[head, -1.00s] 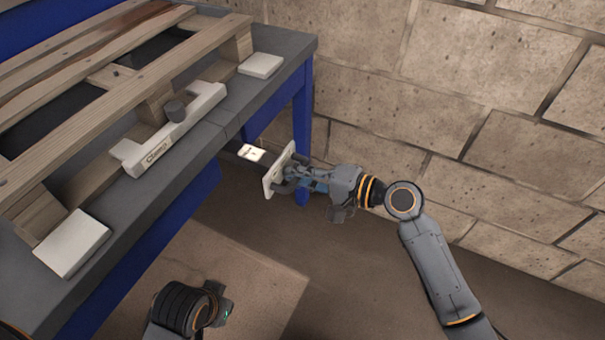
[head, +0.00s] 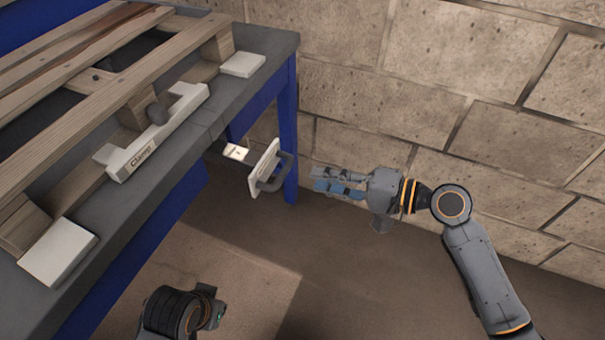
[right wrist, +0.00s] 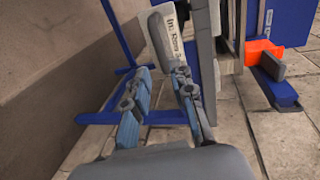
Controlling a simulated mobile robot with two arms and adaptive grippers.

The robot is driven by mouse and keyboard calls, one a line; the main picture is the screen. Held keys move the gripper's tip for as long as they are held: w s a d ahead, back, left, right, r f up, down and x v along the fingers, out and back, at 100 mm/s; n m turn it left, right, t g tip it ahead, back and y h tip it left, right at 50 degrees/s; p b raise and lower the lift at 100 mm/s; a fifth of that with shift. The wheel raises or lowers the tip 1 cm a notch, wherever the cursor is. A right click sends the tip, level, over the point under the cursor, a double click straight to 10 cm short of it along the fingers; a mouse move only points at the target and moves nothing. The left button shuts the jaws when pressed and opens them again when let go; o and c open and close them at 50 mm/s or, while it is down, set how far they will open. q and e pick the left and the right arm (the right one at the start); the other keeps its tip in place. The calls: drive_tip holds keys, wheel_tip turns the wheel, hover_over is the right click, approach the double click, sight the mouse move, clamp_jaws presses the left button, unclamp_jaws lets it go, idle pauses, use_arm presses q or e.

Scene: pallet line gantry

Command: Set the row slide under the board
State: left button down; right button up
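The row slide (head: 265,166) has a white end plate with a dark handle and a grey bar with a white label (head: 236,152). Its bar runs in under the edge of the grey bench top (head: 205,135), and the plate stands out in front. In the right wrist view the plate (right wrist: 162,38) carries printed text, partly blurred. My right gripper (head: 314,180) is open and empty, to the right of the handle and apart from it. Wooden boards (head: 120,85) lie above the bench top. My left arm shows at the bottom; its fingers are hidden.
A white clamp (head: 135,155) with a dark knob and two white blocks (head: 58,250) (head: 243,64) sit along the bench edge. A blue leg (head: 289,125) stands behind the slide, near a stone wall (head: 450,90). An orange block (right wrist: 264,52) shows at right in the wrist view.

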drive_tip(key=v, duration=0.2)
drive_tip(key=shift+s+d+r, duration=0.1)
drive_tip(key=shift+d, duration=0.15)
